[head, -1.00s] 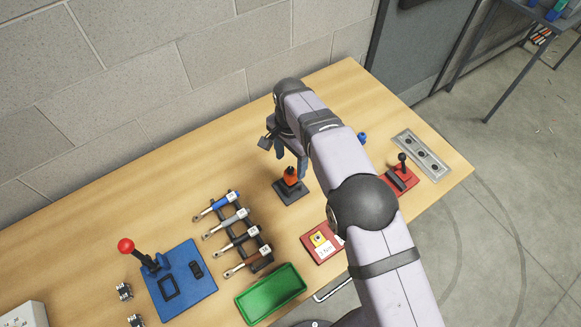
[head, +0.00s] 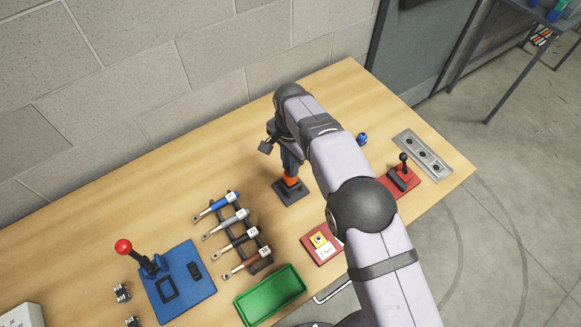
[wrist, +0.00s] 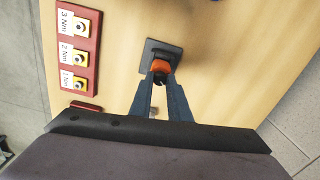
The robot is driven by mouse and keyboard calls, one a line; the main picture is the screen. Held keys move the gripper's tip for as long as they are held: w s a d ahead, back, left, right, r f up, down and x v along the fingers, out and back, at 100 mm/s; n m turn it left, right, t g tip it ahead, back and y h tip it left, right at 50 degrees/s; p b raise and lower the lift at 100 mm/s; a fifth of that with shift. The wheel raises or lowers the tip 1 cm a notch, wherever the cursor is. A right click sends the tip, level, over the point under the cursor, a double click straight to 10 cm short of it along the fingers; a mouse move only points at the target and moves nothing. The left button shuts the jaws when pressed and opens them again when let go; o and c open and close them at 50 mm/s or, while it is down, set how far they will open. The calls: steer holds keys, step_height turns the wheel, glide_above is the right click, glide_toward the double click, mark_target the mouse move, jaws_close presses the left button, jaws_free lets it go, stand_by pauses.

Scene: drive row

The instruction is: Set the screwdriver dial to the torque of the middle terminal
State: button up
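The screwdriver (head: 291,181) stands upright on a dark square base, with an orange part near its foot. In the wrist view its orange top (wrist: 160,66) shows just beyond my fingertips, on the dark plate. My gripper (wrist: 160,77) points down over it, fingers apart on either side; a small gap or contact cannot be told. A red terminal board (wrist: 93,50) carries yellow terminals labelled 3 Nm, 2 Nm and 1 Nm. The middle terminal (wrist: 80,57) is labelled 2 Nm. The dial's markings are not readable.
A rack of labelled tools (head: 236,232), a green tray (head: 272,296) and a blue plate with a red-knobbed lever (head: 179,285) lie left. A red lever block (head: 399,179) and a grey strip (head: 422,155) lie right. The wood around the screwdriver base is clear.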

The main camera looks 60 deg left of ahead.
steer(key=n, duration=0.7)
steer(key=shift+n, duration=0.4)
steer(key=o, duration=0.4)
steer(key=shift+n, duration=0.4)
steer(key=shift+c, duration=0.2)
steer(key=o, duration=1.1)
steer(key=shift+c, duration=0.2)
steer(key=shift+r, duration=0.15)
steer(key=shift+r+p, duration=2.05)
steer(key=shift+r, duration=1.35)
